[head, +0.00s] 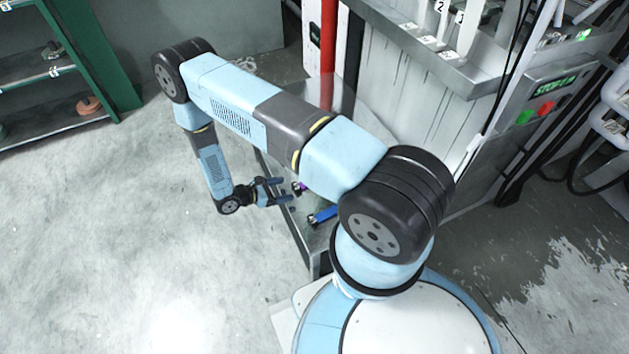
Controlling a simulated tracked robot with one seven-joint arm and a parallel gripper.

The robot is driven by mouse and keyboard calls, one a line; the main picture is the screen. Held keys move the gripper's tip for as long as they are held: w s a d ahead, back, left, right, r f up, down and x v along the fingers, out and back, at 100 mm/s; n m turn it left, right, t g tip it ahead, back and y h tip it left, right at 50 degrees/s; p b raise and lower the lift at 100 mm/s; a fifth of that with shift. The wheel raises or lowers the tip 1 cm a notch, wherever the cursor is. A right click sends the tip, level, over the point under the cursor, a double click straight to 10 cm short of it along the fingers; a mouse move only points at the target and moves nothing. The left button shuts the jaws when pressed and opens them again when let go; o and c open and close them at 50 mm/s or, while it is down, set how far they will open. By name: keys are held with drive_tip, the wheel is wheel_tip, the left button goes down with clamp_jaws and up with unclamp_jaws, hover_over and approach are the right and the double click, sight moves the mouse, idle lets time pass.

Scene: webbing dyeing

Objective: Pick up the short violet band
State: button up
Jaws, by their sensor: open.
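A small violet piece (299,188), apparently the short violet band, lies on a low grey stand (300,229), partly hidden behind my arm. A dark end shows beside the violet part. My gripper (284,191) is open, with its fingers pointing right toward the violet piece, just to its left. I see nothing between the fingers. I cannot tell whether a fingertip touches the violet piece or how high the gripper is above the stand.
A blue piece (324,215) with a dark end lies on the same stand, nearer to me. A red post (328,50) and a grey machine (420,90) with a control panel stand behind. A green shelf (95,50) is far left. The floor at left is clear.

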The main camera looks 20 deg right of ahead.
sight(296, 186)
drive_tip(key=shift+w+x, duration=0.2)
drive_tip(key=shift+x, duration=2.5)
drive_tip(key=shift+c, duration=0.4)
drive_tip(key=c, duration=1)
drive_tip(key=shift+r, duration=0.1)
